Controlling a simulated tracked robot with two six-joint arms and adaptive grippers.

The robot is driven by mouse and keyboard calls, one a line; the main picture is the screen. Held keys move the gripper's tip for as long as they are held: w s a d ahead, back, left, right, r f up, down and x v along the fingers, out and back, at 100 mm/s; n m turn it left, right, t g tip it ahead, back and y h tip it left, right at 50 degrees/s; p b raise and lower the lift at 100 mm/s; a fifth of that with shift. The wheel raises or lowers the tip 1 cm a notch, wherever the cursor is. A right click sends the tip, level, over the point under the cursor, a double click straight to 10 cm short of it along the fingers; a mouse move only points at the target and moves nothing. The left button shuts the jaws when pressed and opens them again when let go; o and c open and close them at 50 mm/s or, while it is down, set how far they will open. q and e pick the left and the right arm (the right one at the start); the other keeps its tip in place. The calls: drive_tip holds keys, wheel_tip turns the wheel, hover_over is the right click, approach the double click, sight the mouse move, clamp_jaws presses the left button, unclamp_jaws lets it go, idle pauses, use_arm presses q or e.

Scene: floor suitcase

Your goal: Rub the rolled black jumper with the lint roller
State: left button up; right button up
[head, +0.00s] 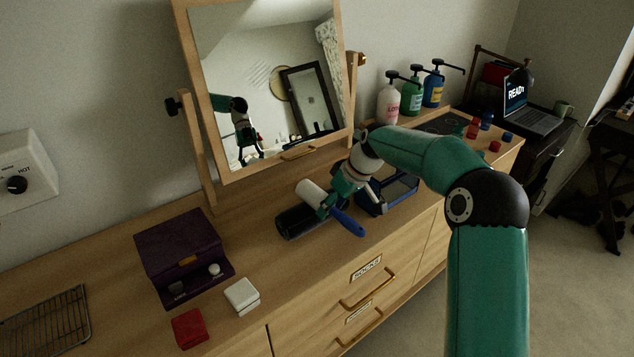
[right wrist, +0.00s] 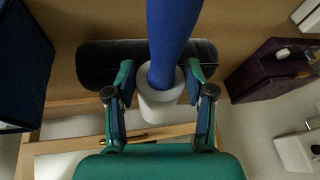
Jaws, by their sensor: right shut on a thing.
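The rolled black jumper (head: 294,222) lies on the wooden dresser top in front of the mirror. The lint roller has a white roll (head: 308,193) and a blue handle (head: 348,222). My right gripper (head: 328,205) is shut on the lint roller near where the handle meets the roll. The white roll is over the jumper; I cannot tell whether they touch. In the right wrist view, the gripper's fingers stand either side of the white roll (right wrist: 160,104), with the dark jumper (right wrist: 105,62) behind. My left gripper is not in view.
A blue-edged open box (head: 398,190) stands just right of the gripper. A purple box (head: 180,245), a white box (head: 242,296), a red box (head: 188,328) and a wire rack (head: 45,320) are to the left. The tilting mirror (head: 270,90) rises behind. Pump bottles (head: 411,95) stand at the back right.

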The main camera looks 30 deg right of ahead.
drive_tip(key=r+p, duration=0.1)
drive_tip(key=r, duration=0.2)
drive_tip(key=shift+s+d+p, duration=0.1)
drive_tip(key=shift+s+p, duration=0.1)
drive_tip(key=shift+p, duration=0.15)
drive_tip(key=shift+r+p, duration=0.55)
drive_tip(key=shift+p, duration=0.05)
drive_tip(key=shift+s+d+r+p, duration=0.1)
drive_tip(key=shift+r+p, duration=0.5)
drive_tip(key=shift+r, duration=0.25)
drive_tip(key=shift+r+p, duration=0.95)
drive_tip(key=shift+r, duration=0.25)
